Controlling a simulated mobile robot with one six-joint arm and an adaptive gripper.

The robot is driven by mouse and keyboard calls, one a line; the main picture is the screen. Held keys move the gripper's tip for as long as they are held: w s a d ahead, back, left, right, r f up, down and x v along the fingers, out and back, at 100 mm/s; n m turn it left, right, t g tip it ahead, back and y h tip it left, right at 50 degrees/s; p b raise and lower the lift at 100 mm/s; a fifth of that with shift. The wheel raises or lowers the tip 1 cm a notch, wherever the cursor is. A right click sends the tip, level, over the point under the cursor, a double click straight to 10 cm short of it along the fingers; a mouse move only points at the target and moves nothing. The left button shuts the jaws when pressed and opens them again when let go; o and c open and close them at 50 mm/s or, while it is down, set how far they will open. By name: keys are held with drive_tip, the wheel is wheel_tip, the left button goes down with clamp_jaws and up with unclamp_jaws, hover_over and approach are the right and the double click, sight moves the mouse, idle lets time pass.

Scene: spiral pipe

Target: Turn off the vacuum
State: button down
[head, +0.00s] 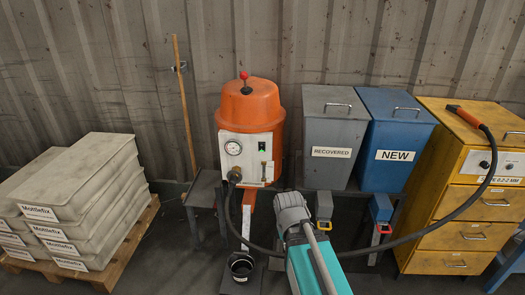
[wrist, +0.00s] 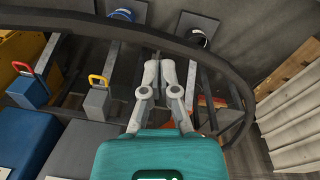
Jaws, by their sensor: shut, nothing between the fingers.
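The vacuum (head: 250,105) is an orange tank with a red-knobbed lever on top, standing against the wall in the head view. Its white front panel (head: 236,171) carries a round gauge (head: 233,148), a green switch (head: 262,147) and a small lever (head: 263,170). A black hose (head: 395,243) runs from the tank's front to an orange-handled nozzle (head: 464,117) on the yellow cabinet. My gripper (wrist: 165,70) is shut and empty in the wrist view, its fingers side by side. In the head view my arm is low, right of the tank and apart from the panel; the fingertips are hidden there.
Grey RECOVERED (head: 334,151) and blue NEW (head: 395,155) bins stand right of the tank, beside the yellow cabinet (head: 455,205). Their outlets have yellow (wrist: 99,80) and red (wrist: 22,67) handles. The hose (wrist: 235,75) curves around my gripper. Mottlefix bags (head: 85,200) are stacked on a pallet at left.

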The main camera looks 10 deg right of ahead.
sight(263, 146)
drive_tip(key=w+d+r+n+t+h+b, duration=0.2)
drive_tip(key=w+d+t+h+b, duration=0.15)
drive_tip(key=w, duration=0.55)
drive_tip(key=w+d+r+n+t+h+b, duration=0.1)
drive_tip(key=w+d+t+h+b, duration=0.2)
drive_tip(key=w+t+h, duration=0.35)
drive_tip(key=w+a+r+n+t+y+b, duration=0.2)
drive_tip(key=w+a+n+t+b, duration=0.1)
drive_tip(key=w+a+n+t, duration=0.1)
drive_tip(key=w+a+r+n+t+y+b, duration=0.3)
drive_tip(key=w+a+n, duration=0.4)
drive_tip(key=w, duration=0.3)
drive_tip(key=shift+a+n+t+y, duration=0.2)
drive_tip(key=shift+n+t+y, duration=0.1)
drive_tip(key=shift+n+t, duration=0.3)
drive_tip(key=p+x, duration=0.1)
drive_tip(key=x, duration=1.3)
drive_tip(key=shift+r+p, duration=0.1)
drive_tip(key=shift+p, duration=0.2)
drive_tip(key=shift+w, duration=0.1)
